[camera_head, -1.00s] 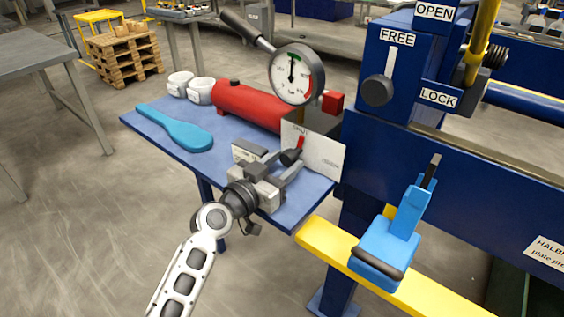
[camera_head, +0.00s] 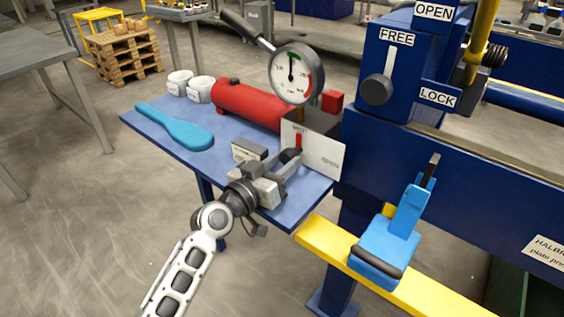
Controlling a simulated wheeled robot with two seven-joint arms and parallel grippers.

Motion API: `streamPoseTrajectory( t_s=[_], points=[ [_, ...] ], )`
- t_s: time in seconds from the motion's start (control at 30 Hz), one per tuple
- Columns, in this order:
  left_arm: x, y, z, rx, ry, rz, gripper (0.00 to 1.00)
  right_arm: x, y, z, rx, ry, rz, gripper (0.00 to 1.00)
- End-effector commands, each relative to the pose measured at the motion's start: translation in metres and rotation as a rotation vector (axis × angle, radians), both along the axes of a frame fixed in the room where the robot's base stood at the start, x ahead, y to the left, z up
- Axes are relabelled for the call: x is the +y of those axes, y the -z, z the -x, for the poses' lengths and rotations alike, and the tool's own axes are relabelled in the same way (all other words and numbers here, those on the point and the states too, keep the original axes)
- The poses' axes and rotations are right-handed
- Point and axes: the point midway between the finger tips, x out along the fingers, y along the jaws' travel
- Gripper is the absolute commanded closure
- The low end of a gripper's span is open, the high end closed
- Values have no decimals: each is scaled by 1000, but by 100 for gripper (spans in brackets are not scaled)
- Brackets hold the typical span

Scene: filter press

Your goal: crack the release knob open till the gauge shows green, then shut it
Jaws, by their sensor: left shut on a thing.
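The release knob (camera_head: 289,155) is dark, with a red pointer (camera_head: 298,141) that stands about upright. It sits in front of a white plate (camera_head: 325,160) marked SHUT and OPEN. My left gripper (camera_head: 287,165) is shut on the knob, and its fingers hide part of it. The round pressure gauge (camera_head: 292,80) stands above and behind the plate. Its needle points nearly straight up, at the green band at the top of the dial. A red band lies at the dial's lower right. My right gripper is not in view.
A red cylinder (camera_head: 250,106), two white pots (camera_head: 199,90) and a light-blue paddle (camera_head: 177,127) are on the blue shelf (camera_head: 228,165). The FREE/LOCK lever (camera_head: 379,85) and a blue piece with a black grip (camera_head: 385,245) are at the right.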

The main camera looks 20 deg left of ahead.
Motion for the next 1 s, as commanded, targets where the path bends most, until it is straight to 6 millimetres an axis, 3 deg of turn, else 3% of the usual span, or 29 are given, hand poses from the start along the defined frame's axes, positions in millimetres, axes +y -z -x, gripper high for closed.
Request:
streamPoseTrajectory(
  t_s=[0.1,0.13,0.17,0.57,0.77,1.0],
  points=[
    [0,0,0,0,0,4,89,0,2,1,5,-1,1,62],
    [0,0,0,0,0,4,63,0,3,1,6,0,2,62],
    [0,0,0,1,0,5,57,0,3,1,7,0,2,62],
    [3,2,7,2,-1,0,57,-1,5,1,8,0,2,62],
    [15,3,42,3,0,-4,57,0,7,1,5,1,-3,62],
    [35,4,98,3,2,-4,57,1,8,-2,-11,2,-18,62]
  ],
)
